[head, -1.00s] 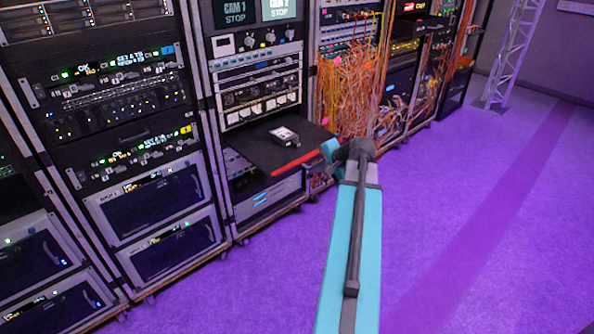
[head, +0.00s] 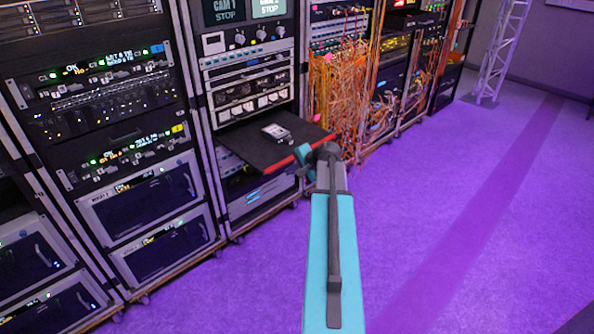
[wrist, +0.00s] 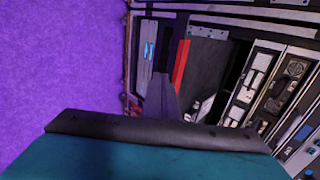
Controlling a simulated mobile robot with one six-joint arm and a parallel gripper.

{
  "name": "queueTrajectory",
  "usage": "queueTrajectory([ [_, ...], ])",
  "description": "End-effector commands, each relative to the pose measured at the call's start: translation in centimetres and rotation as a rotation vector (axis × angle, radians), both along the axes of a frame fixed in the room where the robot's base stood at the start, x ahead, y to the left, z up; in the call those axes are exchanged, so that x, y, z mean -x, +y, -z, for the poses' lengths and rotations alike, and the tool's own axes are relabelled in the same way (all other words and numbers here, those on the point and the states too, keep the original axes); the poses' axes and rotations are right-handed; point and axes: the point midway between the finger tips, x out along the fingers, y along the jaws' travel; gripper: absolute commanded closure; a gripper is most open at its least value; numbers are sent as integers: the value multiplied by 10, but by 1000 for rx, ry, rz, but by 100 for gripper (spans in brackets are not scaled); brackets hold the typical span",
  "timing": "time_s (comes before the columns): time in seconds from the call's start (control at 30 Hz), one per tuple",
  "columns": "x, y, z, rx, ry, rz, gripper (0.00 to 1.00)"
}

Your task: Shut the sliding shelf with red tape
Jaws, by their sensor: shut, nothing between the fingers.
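The sliding shelf (head: 252,143) is a black plate that sticks out from the second rack, with red tape (head: 284,161) along its front edge. A small grey and black device (head: 276,132) lies on it. My gripper (head: 303,153) is shut and empty, right at the shelf's front edge near the right end of the tape; I cannot tell whether it touches. In the wrist view the red tape (wrist: 181,62) shows just beyond my gripper (wrist: 163,82), with the shelf (wrist: 203,66) to its right. My arm hides part of what lies below.
Racks stand in a row along the left and back. Orange cables (head: 338,98) hang in a tangle from the rack right of the shelf. A pale truss tower (head: 500,52) stands at the back right. The purple floor (head: 440,230) on the right is clear.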

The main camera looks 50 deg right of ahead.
Motion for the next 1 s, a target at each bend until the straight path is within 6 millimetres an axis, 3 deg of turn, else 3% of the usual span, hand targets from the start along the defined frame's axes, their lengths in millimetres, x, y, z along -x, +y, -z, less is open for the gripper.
queueTrajectory([
  [0.1, -15, -2, -1, 1, 0, -1, 100],
  [0.3, -26, -3, 0, 1, 1, 1, 100],
  [1.0, -37, -3, -1, -1, 0, 1, 100],
])
